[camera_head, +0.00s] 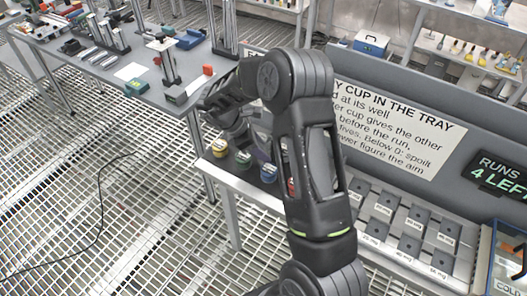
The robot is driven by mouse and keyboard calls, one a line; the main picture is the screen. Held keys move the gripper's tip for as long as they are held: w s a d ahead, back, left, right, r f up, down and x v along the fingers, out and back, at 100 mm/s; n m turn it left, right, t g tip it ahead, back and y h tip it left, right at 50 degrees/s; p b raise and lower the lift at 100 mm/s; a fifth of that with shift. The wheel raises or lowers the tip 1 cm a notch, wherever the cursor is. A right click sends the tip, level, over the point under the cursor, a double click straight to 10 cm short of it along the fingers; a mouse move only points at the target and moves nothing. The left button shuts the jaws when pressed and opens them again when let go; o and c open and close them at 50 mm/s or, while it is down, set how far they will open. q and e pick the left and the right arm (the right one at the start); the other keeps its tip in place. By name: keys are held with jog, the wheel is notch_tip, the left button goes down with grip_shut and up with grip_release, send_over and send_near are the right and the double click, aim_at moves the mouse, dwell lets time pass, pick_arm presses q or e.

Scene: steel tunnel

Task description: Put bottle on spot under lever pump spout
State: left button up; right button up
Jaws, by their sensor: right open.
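My right arm rises from the bottom and bends left at its elbow; its dark gripper (228,122) hangs over the near left end of the bench, open and partly hidden by my own arm links. I see nothing between its fingers, but the view is poor. A post-like device (168,62) stands on the left table; I cannot tell whether it is the lever pump, and no spout or spot shows clearly. No bottle can be made out for sure. My left gripper is not in view.
A red block (208,70) is on the left table. A sign (390,125), labelled grey blocks (410,222) and a blue bin (508,262) are at right.

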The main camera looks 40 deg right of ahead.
jog(key=b+v, duration=0.1)
jog(key=v, duration=0.9)
jog(key=shift+a+r, duration=0.15)
jog(key=shift+r, duration=0.15)
